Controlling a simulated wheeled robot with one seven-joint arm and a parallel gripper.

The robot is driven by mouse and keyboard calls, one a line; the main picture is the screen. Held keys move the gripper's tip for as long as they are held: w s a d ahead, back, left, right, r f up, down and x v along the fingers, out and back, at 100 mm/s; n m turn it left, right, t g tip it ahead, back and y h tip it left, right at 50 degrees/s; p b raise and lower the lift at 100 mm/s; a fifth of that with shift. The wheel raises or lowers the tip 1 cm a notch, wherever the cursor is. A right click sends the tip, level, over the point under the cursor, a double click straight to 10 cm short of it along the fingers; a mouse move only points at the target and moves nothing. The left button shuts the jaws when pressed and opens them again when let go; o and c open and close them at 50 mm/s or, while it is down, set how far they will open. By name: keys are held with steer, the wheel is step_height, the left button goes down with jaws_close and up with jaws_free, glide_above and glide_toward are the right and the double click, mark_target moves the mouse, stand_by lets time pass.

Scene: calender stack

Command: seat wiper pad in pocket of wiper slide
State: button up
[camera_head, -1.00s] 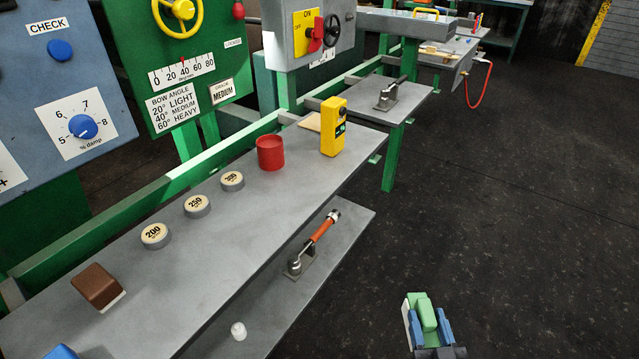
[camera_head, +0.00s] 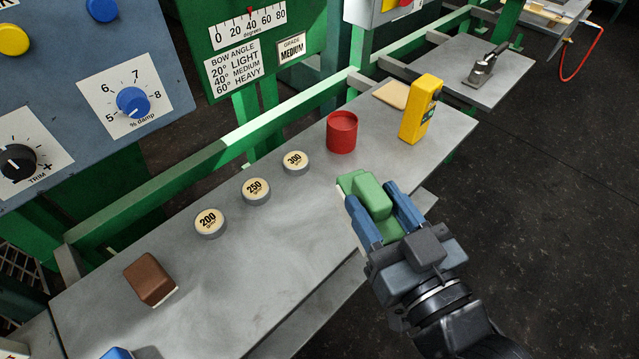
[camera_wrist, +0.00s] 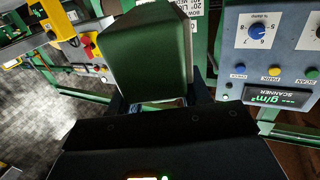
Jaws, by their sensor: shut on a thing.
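A green block (camera_head: 371,190) with a pale lower edge, which looks like the wiper pad, is between the blue fingers of my gripper (camera_head: 377,207). My gripper is shut on it and holds it over the right part of the grey bench, in front of the red cup. In the wrist view the green block (camera_wrist: 150,50) fills the upper middle, and the dark gripper body hides what is below it. A brown block (camera_head: 150,278) with a pale base and part of a blue block (camera_head: 117,353) sit at the bench's lower left. I cannot pick out the wiper slide or its pocket.
On the grey bench (camera_head: 290,235) stand a red cup (camera_head: 342,132), a yellow device (camera_head: 421,108) and round weights marked 200 (camera_head: 210,222), 250 (camera_head: 256,190) and 300 (camera_head: 295,161). Control panels (camera_head: 80,95) rise behind. The bench's middle front is clear.

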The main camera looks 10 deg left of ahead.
steer(key=shift+w+a+f+b, duration=0.15)
steer(key=shift+w+a+f, duration=0.75)
steer(key=shift+w+f, duration=0.7)
steer(key=shift+w+a+f+b, duration=0.15)
steer(key=shift+w+a+f, duration=0.8)
steer(key=shift+w+f, duration=0.6)
steer(key=shift+w+a+f+b, duration=0.15)
steer(key=shift+w+a+f, duration=0.9)
steer(key=shift+f, duration=0.85)
steer(key=shift+w+d+f, duration=0.1)
steer(key=shift+d+f, duration=0.05)
steer(key=o, duration=1.2)
steer(key=shift+r, duration=0.2)
steer(key=b+v, duration=0.1)
steer(key=v, duration=1.1)
steer(key=shift+b, duration=0.4)
